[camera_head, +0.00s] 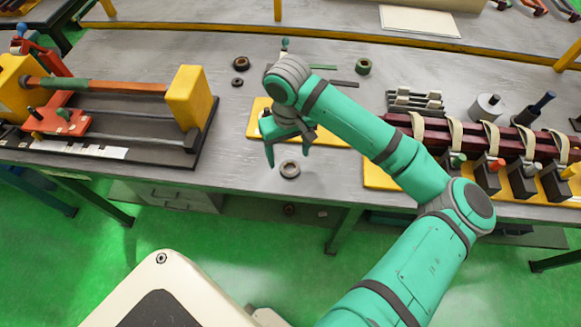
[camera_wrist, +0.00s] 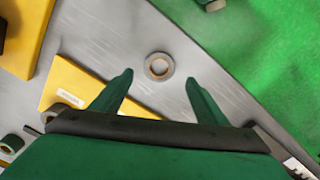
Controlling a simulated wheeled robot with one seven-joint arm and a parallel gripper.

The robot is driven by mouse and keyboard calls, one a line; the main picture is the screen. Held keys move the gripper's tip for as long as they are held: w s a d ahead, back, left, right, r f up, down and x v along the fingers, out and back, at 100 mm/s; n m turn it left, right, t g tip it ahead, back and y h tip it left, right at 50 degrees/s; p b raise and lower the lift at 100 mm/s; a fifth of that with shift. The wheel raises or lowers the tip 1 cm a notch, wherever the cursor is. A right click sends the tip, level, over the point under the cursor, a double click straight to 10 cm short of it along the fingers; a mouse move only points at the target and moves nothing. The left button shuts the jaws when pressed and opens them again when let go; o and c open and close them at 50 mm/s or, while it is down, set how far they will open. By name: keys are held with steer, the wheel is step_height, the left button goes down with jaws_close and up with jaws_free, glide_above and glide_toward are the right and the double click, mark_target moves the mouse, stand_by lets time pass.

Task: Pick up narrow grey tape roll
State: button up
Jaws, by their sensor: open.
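A narrow grey tape roll (camera_head: 290,175) lies flat on the grey workbench near its front edge. In the wrist view the tape roll (camera_wrist: 149,71) shows as a pale grey ring with a brownish inner rim, a little beyond the fingertips and between their lines. My green gripper (camera_head: 287,156) is open and empty, pointing down just behind and above the roll. In the wrist view the two fingers of my gripper (camera_wrist: 158,82) are spread apart, with bare bench between them. Nothing hides the roll in either view.
A yellow plate (camera_head: 257,127) lies behind my gripper. Dark rolls (camera_head: 241,68) and a green roll (camera_head: 363,72) lie farther back. A yellow-ended winding fixture (camera_head: 190,95) stands left, and a coil assembly (camera_head: 480,140) right. The bench around the grey roll is clear.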

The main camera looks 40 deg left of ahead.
mark_target(289, 169)
step_height(289, 169, down, 5)
steer(key=shift+d+r, duration=0.1)
steer(key=shift+c, duration=0.4)
steer(key=c, duration=1)
steer(key=shift+c, duration=0.2)
